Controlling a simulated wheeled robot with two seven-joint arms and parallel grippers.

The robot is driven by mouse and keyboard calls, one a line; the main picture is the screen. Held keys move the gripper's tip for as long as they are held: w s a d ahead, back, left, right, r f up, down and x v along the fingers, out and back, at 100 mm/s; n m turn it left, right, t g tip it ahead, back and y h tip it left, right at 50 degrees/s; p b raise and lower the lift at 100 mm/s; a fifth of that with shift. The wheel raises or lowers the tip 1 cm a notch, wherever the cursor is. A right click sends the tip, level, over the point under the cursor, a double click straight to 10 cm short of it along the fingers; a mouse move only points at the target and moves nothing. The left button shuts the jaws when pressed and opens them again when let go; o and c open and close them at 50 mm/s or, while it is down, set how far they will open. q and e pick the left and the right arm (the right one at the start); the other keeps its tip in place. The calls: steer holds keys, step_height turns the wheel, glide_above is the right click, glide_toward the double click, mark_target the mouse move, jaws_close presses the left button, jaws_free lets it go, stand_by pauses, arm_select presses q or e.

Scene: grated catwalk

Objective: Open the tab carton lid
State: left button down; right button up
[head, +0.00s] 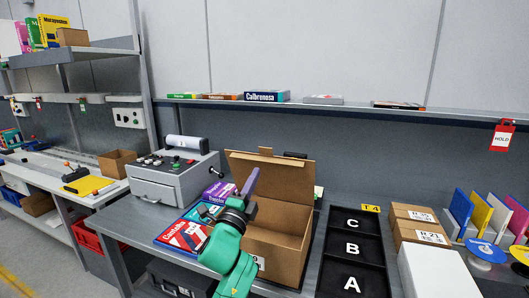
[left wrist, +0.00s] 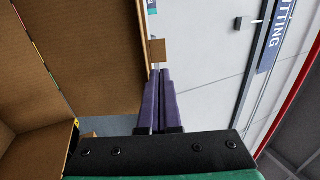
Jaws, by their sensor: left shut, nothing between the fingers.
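The brown tab carton (head: 277,258) stands on the bench with its lid (head: 285,178) raised and standing up at the back, so the inside shows. A small tab (head: 265,151) is at the lid's top edge. My left gripper (head: 254,171) has purple fingers, shut and empty, in front of the lid's left part in the head view. In the left wrist view the shut fingers (left wrist: 160,74) point toward the tab (left wrist: 157,51), beside the lid panel (left wrist: 105,55). Whether they touch it I cannot tell. My right gripper is not in view.
A grey control box (head: 175,178) and colourful flat boxes (head: 183,235) stand left of the carton. A black tray marked A, B, C (head: 352,250) is to its right, then brown boxes (head: 418,228). A shelf (head: 350,107) runs behind.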

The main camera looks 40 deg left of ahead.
mark_target(266, 150)
arm_select(q)
steer(key=p+x, duration=0.3)
steer(key=x, duration=0.4)
steer(key=shift+w+a+r, duration=0.25)
steer(key=shift+w, duration=0.2)
steer(key=shift+s+a, duration=0.1)
steer(key=shift+a, duration=0.05)
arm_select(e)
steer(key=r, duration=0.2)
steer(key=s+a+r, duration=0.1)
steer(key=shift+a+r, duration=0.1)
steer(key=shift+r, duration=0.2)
